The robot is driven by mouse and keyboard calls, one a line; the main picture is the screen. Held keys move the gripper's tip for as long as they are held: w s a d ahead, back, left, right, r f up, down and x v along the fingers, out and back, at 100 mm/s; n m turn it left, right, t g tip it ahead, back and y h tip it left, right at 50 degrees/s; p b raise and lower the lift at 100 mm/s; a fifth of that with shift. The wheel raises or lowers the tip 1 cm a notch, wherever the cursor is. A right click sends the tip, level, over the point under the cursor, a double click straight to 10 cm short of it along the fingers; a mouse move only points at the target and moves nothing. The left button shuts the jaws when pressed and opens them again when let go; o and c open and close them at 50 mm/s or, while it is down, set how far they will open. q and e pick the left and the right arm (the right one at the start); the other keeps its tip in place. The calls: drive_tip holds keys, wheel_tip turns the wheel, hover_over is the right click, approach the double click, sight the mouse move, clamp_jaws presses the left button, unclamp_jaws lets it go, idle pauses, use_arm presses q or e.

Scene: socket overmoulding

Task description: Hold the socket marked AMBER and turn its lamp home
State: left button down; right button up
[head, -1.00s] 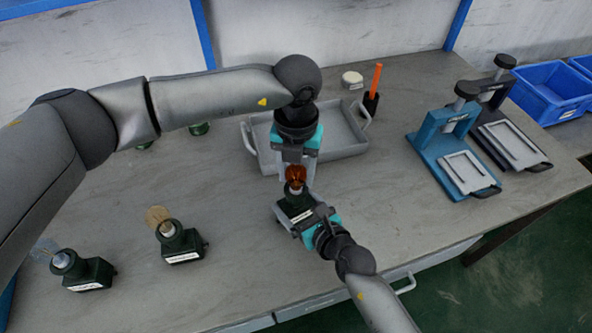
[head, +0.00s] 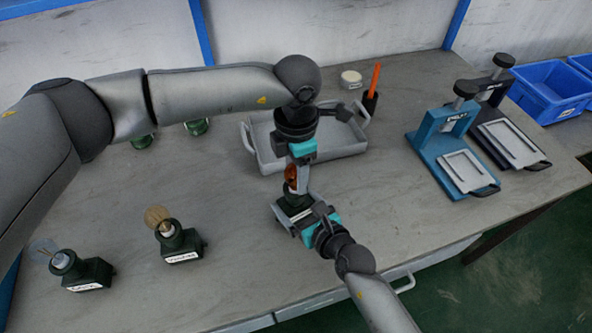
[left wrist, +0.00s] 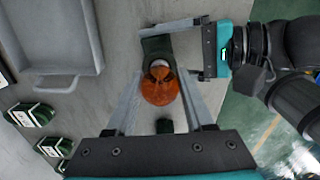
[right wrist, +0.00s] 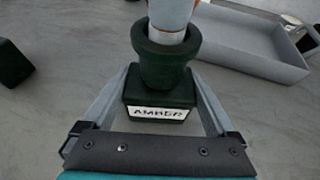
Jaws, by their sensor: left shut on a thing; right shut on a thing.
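The dark green socket marked AMBER (right wrist: 160,90) stands upright on the table. Its label faces the camera in the right wrist view. My right gripper (right wrist: 160,100) is shut on the socket body, one finger on each side. The amber lamp (left wrist: 160,88) sits in the collar on top of the socket; its lower metal part shows there in the right wrist view. My left gripper (head: 291,178) comes from above and is shut on the amber glass, with a finger on either side. The thread inside the collar is hidden.
Two sockets with lamps, one clear (head: 45,251) and one straw-coloured (head: 158,215), stand at left. A grey tray (head: 345,150) lies just behind my left gripper. A blue press (head: 437,145) and a black press (head: 510,140) stand at right. The table's middle left is clear.

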use_arm(q)
drive_tip(key=m, duration=0.6)
drive_tip(key=shift+d+r, duration=0.1)
drive_tip(key=shift+r, duration=0.1)
use_arm(e)
drive_tip(key=shift+s+d+f, duration=0.1)
drive_tip(key=shift+s+f, duration=0.15)
drive_tip(key=shift+f, duration=0.15)
use_arm(q)
drive_tip(key=m, duration=0.6)
drive_tip(key=shift+m, duration=0.4)
drive_tip(key=c, duration=0.7)
unclamp_jaws()
drive_tip(key=o, duration=0.4)
drive_tip(key=shift+s+f, duration=0.1)
use_arm(e)
drive_tip(key=shift+r, duration=0.1)
use_arm(q)
drive_tip(key=shift+o, duration=0.2)
wheel_tip(320, 180, up, 12)
use_arm(e)
drive_tip(key=shift+w+r, duration=0.15)
drive_tip(key=shift+r, duration=0.05)
